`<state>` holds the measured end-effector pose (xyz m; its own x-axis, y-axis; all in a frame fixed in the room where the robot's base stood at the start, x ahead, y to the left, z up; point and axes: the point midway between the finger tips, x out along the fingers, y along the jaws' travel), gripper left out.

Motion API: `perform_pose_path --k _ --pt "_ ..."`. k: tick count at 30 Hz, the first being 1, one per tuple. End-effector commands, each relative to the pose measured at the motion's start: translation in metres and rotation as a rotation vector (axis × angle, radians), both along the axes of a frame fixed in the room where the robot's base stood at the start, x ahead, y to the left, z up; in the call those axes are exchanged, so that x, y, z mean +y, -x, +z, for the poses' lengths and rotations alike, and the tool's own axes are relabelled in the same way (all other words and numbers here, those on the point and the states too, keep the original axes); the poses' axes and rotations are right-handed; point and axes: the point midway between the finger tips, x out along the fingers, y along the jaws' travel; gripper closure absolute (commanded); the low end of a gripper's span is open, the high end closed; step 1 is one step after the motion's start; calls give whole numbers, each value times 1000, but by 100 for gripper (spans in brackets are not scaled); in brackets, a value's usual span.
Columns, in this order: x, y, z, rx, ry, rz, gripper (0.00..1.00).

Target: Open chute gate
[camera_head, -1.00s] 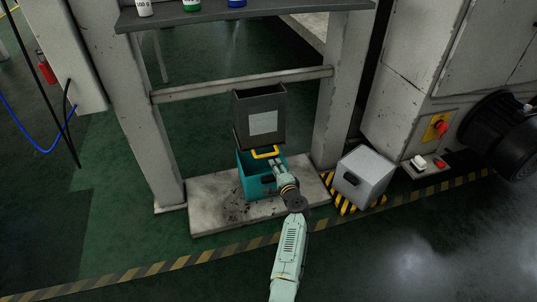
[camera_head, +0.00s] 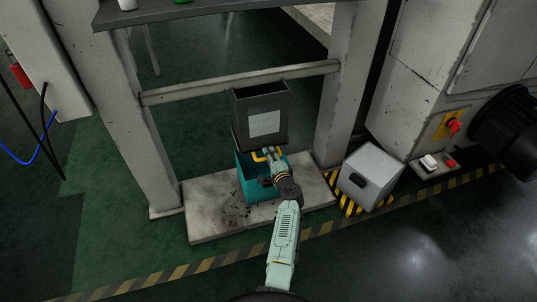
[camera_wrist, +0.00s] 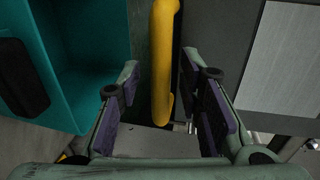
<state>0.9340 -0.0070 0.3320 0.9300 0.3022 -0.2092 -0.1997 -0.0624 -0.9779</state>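The chute (camera_head: 262,106) is a dark grey box with a pale square plate on its front, above a teal bin (camera_head: 251,190). A yellow gate handle (camera_head: 259,156) is at the chute's lower edge. In the wrist view the yellow handle (camera_wrist: 162,65) runs up and down the picture between the open fingers of my gripper (camera_wrist: 163,100). Gaps show on both sides of it, so the fingers do not appear to touch it. In the head view my gripper (camera_head: 269,154) is right at the handle and covers part of it.
The teal bin stands on a stained pale slab (camera_head: 215,212) under the chute. A grey box (camera_head: 369,176) with a dark handle is on the right. Frame posts stand on both sides, with a crossbar (camera_head: 240,82) behind. A machine (camera_head: 440,80) stands at far right.

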Motion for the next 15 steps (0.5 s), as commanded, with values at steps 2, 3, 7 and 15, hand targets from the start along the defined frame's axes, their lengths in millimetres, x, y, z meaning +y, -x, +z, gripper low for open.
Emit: perform_pose_path --k 2,3,7,15 --pt "0 0 0 0 0 0 67" --pt "0 0 0 0 0 0 67" --pt "0 0 0 0 0 0 71" --pt "0 0 0 0 0 0 89"
